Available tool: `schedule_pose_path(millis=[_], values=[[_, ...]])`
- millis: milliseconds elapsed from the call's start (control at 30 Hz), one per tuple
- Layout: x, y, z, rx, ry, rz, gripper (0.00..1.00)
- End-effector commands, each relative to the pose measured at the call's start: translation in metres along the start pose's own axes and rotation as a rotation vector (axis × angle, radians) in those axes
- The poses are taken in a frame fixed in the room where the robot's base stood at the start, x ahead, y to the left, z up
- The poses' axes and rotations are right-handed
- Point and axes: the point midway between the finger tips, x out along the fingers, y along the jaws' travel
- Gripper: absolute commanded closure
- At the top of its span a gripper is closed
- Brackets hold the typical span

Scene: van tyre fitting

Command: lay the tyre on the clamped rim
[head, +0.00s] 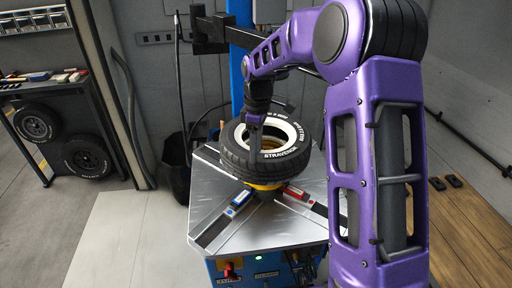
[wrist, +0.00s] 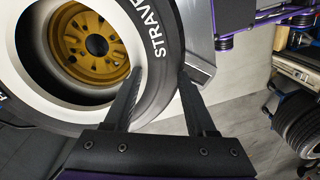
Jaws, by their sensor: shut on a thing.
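The black tyre (head: 283,165) with white lettering and a white sidewall band is over the turntable in the head view. The gold rim (head: 262,186) shows as a strip under its front edge. In the wrist view the rim (wrist: 88,45) shows through the hole of the tyre (wrist: 158,50), off-centre towards the top right of the opening. My gripper (wrist: 160,76) is shut on the tyre's wall, one finger inside the hole and one outside. I cannot tell whether tyre and rim touch.
The metal turntable (head: 240,240) has a blue clamp (head: 239,200) and a red clamp (head: 297,193). A blue column (head: 237,70) stands behind. A black bin (head: 176,165) is left of it. A rack with spare wheels (head: 86,157) stands far left. The floor at lower left is clear.

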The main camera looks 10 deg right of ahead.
Motion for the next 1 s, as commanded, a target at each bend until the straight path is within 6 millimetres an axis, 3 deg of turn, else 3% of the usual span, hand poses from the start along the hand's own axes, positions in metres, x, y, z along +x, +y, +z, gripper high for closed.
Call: schedule_pose_path(millis=[33, 200, 567, 767, 1000], values=[[-0.002, 0.001, 0.000, 0.000, 0.002, 0.004, 0.38], [-0.001, 0.001, 0.000, 0.000, 0.001, 0.003, 0.08], [-0.003, 0.000, 0.000, 0.000, -0.001, -0.002, 0.08], [-0.035, 0.000, 0.000, 0.001, 0.001, 0.003, 0.08], [-0.096, 0.000, 0.000, 0.000, 0.002, 0.004, 0.08]])
